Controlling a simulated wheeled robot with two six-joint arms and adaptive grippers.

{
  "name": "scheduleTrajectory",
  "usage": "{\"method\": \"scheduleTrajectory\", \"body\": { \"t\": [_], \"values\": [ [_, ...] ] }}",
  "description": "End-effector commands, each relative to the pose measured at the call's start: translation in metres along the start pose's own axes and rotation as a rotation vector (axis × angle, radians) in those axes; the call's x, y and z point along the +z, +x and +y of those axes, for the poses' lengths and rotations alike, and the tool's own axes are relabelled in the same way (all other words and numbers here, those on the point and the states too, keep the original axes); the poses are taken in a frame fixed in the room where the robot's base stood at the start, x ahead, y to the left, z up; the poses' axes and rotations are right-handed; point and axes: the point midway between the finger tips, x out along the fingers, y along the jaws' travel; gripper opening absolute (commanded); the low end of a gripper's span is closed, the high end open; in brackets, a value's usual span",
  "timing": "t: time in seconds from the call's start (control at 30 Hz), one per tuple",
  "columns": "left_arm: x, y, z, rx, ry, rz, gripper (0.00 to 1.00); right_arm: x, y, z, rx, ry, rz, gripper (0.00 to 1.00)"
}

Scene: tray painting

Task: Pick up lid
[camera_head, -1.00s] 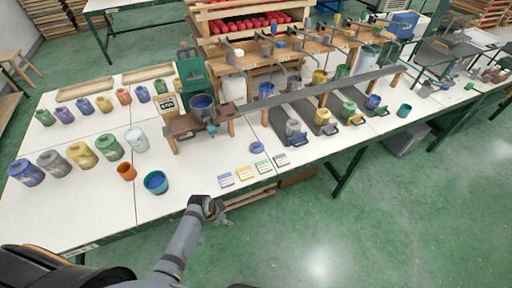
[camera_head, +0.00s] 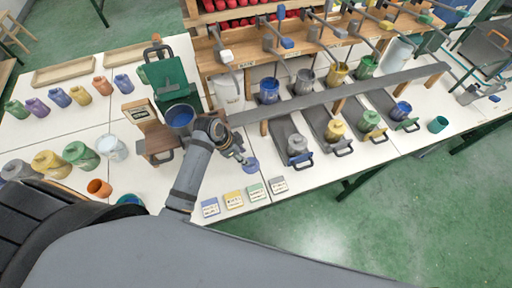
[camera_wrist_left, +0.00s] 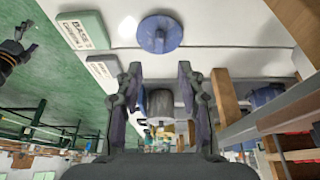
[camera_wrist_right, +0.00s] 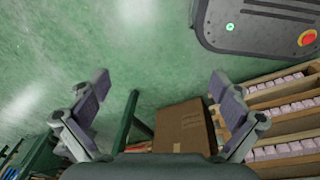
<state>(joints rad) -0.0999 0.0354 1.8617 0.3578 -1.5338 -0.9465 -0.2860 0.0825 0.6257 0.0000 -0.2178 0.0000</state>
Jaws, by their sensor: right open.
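The blue round lid (camera_head: 251,165) lies flat on the white table, to the right of the wooden stand. In the left wrist view the lid (camera_wrist_left: 160,33) has a raised knob in its middle and lies ahead of the fingertips. My left gripper (camera_head: 241,156) is right beside the lid in the head view, partly covered by its own wrist. The left wrist view shows the gripper (camera_wrist_left: 159,72) open and empty, its fingers apart from the lid. My right gripper (camera_wrist_right: 159,82) is open and empty over the green floor, outside the head view.
Label cards (camera_head: 233,199) lie near the front edge. A wooden stand (camera_head: 158,143) with a blue can (camera_head: 180,118) is left of the lid. A grey rail (camera_head: 330,97) and a grey can (camera_head: 297,146) are to the right. A cardboard box (camera_wrist_right: 184,126) is below the right gripper.

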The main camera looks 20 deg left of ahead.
Motion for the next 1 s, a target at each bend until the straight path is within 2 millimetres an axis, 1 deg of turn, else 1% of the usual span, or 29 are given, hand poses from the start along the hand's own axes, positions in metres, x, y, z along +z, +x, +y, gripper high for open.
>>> {"method": "scheduleTrajectory", "body": {
  "t": [0.17, 0.33, 0.4, 0.47, 0.53, 0.63, 0.7, 0.8, 1.0],
  "values": [
    [0.0, 0.002, 0.0, 0.001, -0.001, 0.0, 0.39, 0.012, -0.001, 0.0, 0.0, -0.001, -0.019, 1.0],
    [0.0, 0.02, 0.0, 0.003, -0.003, 0.0, 0.39, 0.026, -0.004, 0.0, 0.0, -0.002, -0.039, 1.0],
    [0.0, 0.023, 0.0, 0.0, -0.001, 0.001, 0.39, 0.029, -0.005, 0.0, -0.001, -0.002, -0.044, 1.0],
    [0.001, 0.025, 0.0, 0.0, -0.001, 0.0, 0.39, 0.029, -0.005, 0.0, -0.001, -0.002, -0.044, 1.0],
    [0.002, 0.032, 0.0, 0.002, -0.003, -0.001, 0.39, 0.025, -0.009, 0.0, -0.001, -0.002, -0.04, 1.0],
    [0.004, 0.05, 0.0, 0.003, -0.003, -0.001, 0.39, 0.015, -0.014, 0.0, -0.001, -0.001, -0.025, 1.0],
    [0.005, 0.062, -0.001, 0.002, -0.004, -0.001, 0.39, 0.009, -0.014, -0.001, -0.002, 0.0, -0.014, 1.0],
    [0.005, 0.073, -0.001, 0.0, -0.002, 0.0, 0.39, 0.005, -0.014, -0.002, -0.004, 0.001, -0.009, 1.0],
    [0.006, 0.075, -0.001, -0.001, -0.001, 0.0, 0.39, 0.011, -0.014, -0.004, -0.006, 0.001, -0.017, 1.0]
  ]
}}
